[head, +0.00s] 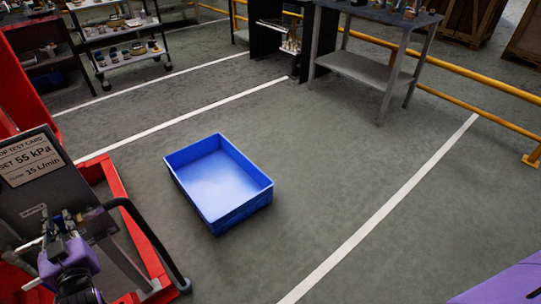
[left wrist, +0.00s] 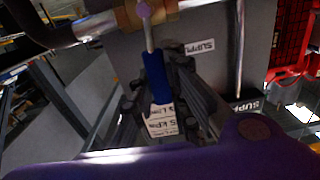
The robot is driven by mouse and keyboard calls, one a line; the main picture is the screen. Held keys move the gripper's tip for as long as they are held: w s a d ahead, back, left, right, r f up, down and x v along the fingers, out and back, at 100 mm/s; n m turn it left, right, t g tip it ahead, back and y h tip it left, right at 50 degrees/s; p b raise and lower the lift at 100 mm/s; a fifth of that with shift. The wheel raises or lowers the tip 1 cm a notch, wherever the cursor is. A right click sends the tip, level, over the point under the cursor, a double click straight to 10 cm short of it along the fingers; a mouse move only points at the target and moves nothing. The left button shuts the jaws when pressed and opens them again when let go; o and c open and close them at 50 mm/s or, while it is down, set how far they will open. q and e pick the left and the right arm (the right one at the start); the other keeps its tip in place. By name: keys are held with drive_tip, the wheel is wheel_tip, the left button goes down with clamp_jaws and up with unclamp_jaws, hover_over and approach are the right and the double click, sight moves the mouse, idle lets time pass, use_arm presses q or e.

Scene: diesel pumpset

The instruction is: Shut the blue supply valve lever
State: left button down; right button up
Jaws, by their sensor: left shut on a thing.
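The blue supply valve lever (left wrist: 155,76) shows in the left wrist view as a blue sleeve on a thin metal rod, just below a pipe with a brass-coloured fitting (left wrist: 138,15). My left gripper (left wrist: 160,84) has its dark fingers on both sides of the blue sleeve and is shut on it. In the head view my left gripper (head: 62,224) is at the lower left, in front of the dark panel of the pumpset; the lever cannot be made out there. My right gripper is out of view.
A panel with a test card (head: 30,157) stands behind my left gripper. A red frame (head: 140,225) and a black curved hose or bar (head: 150,235) lie close to its right. A blue crate (head: 222,223) sits on the floor, with clear floor around it.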

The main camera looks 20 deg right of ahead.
use_arm(q)
drive_tip(key=c, duration=1.7)
unclamp_jaws()
drive_tip(key=shift+s, duration=0.15)
drive_tip(key=v, duration=1.1)
drive_tip(key=shift+s+d, duration=0.2)
drive_tip(key=shift+s, duration=0.15)
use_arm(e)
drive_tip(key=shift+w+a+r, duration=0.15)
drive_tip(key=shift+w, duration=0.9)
